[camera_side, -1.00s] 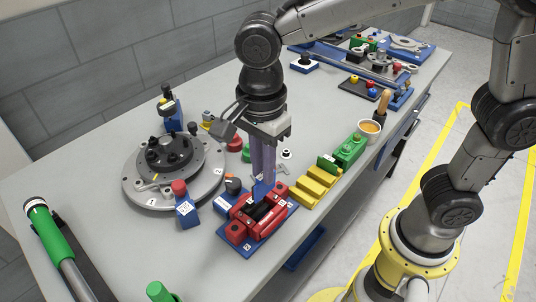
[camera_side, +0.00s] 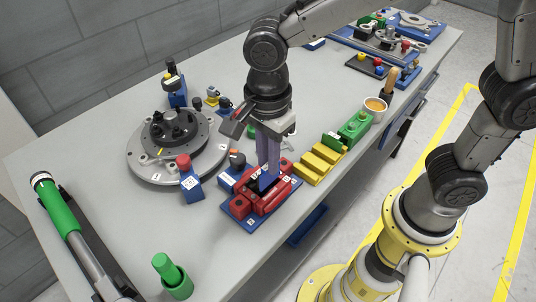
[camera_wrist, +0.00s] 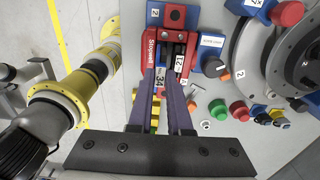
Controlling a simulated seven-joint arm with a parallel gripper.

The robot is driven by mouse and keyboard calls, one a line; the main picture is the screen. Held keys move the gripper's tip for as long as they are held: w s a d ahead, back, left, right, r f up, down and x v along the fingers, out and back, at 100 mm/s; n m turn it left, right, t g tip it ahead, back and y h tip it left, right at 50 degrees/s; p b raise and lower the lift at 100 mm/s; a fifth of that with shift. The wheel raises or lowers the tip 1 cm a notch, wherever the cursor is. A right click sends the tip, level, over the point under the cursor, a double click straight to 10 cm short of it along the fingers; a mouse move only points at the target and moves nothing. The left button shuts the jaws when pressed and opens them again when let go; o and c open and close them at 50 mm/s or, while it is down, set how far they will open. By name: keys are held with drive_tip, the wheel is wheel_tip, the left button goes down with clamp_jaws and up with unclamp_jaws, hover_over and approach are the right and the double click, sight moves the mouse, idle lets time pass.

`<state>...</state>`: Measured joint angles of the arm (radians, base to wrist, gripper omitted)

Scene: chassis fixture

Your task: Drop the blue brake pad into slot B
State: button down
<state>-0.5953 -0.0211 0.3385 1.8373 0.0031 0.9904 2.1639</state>
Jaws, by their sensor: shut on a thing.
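A red fixture (camera_side: 242,207) on a blue base plate stands near the front edge of the bench, with a dark channel between its red blocks. My gripper (camera_side: 268,172) points down over it, its lilac fingers shut on the blue brake pad (camera_side: 267,183). In the wrist view the fingertips (camera_wrist: 162,70) reach to the fixture's channel, between the red blocks (camera_wrist: 172,16). I cannot tell which slot is B, or whether the pad is inside one.
A round grey turntable (camera_side: 143,165) and a red-topped blue block (camera_side: 190,182) stand left of the fixture. Yellow stepped blocks (camera_side: 320,164), a green block (camera_side: 355,128) and a cup (camera_side: 375,108) stand right. A green cylinder (camera_side: 174,277) stands in front. Bare bench lies between.

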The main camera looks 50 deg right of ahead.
sight(268, 175)
drive_tip(key=shift+f, duration=0.15)
drive_tip(key=shift+f, duration=1)
drive_tip(key=shift+f, duration=0.15)
drive_tip(key=shift+f, duration=0.65)
drive_tip(key=shift+f, duration=0.65)
idle(0.7)
drive_tip(key=c, duration=1.2)
unclamp_jaws()
